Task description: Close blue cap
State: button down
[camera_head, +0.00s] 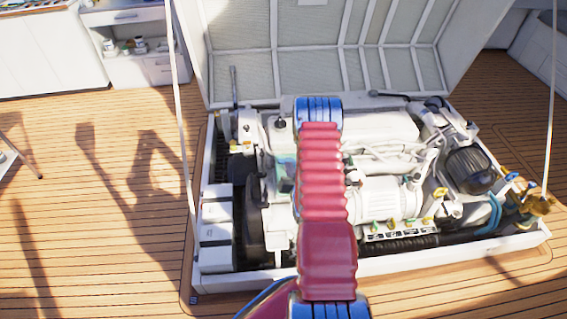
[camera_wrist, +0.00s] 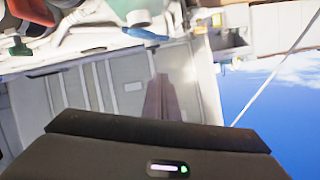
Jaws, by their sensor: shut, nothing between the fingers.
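My gripper (camera_wrist: 158,132) shows as a dark body across the bottom of the wrist view. It is shut with nothing held. In the head view my red arm reaches over the engine and hides the gripper. A small blue piece (camera_wrist: 145,34), which looks like the blue cap, is at the top middle of the wrist view, by a pale green and white fitting (camera_wrist: 130,8). It is apart from my gripper. I cannot tell how far open it is. The cap is not clearly seen in the head view.
The white engine (camera_head: 385,205) sits in a low white hatch frame (camera_head: 430,258). The raised hatch lid (camera_head: 350,45) stands behind it. Thin ropes (camera_head: 552,80) rise at both sides. Blue hoses (camera_head: 492,215) lie at the engine's right. Wooden deck (camera_head: 90,220) at left is clear.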

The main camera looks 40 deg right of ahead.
jog(key=x, duration=0.3)
jog(key=f+x, duration=0.1)
jog(key=x, duration=0.2)
jog(key=f+x, duration=0.1)
jog(key=x, duration=0.2)
jog(key=shift+a, duration=0.35)
jog(key=shift+w+a+f, duration=0.1)
jog(key=shift+f, duration=0.35)
jog(key=shift+w+a+f, duration=0.1)
jog(key=shift+f, duration=0.35)
jog(key=shift+s+d, duration=0.1)
jog(key=shift+d, duration=0.05)
